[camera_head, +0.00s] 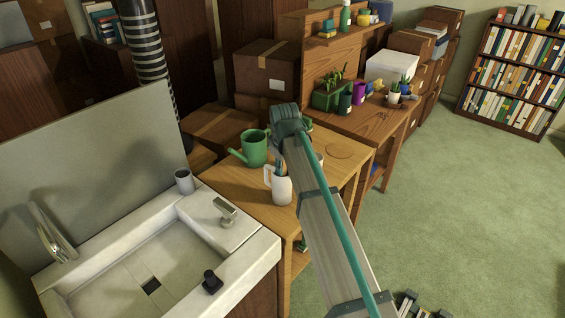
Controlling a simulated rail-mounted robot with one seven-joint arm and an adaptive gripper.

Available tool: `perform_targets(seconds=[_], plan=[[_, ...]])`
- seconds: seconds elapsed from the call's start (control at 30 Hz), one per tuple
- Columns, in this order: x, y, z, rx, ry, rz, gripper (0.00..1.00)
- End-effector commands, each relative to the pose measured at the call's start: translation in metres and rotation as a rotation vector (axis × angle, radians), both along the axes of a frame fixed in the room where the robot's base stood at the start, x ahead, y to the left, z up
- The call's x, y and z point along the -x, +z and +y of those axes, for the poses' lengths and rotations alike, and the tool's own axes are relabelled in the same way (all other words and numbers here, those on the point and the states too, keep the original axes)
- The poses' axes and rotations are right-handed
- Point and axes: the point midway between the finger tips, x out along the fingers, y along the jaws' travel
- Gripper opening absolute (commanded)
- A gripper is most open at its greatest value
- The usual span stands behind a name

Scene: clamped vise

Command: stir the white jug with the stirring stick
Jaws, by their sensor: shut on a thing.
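The white jug (282,189) stands upright on the wooden table, just right of the sink, with its handle on its left side. A thin bluish and brown piece, likely the stirring stick (280,169), shows at the jug's mouth. My arm reaches in from the lower right, and its end is above and behind the jug. My gripper (282,146) is small and mostly hidden by my arm there, shut on the stick. The fingertips and how deep the stick sits in the jug are not clear.
A green watering can (253,149) stands close behind the jug on the wooden table (240,196). A grey cup (184,181) stands on the edge of the sink (249,252). A wooden bench with pots (331,97) is behind. The green floor at right is mostly clear.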

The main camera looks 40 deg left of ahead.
Motion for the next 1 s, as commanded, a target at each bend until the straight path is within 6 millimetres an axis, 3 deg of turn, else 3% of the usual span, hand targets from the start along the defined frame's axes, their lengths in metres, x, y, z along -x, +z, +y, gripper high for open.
perform_targets(seconds=[0.5, 1.0], plan=[[0.001, -0.041, -0.002, 0.008, -0.001, 0.005, 0.0], [-0.001, -0.045, -0.002, 0.008, -0.002, 0.002, 0.0]])
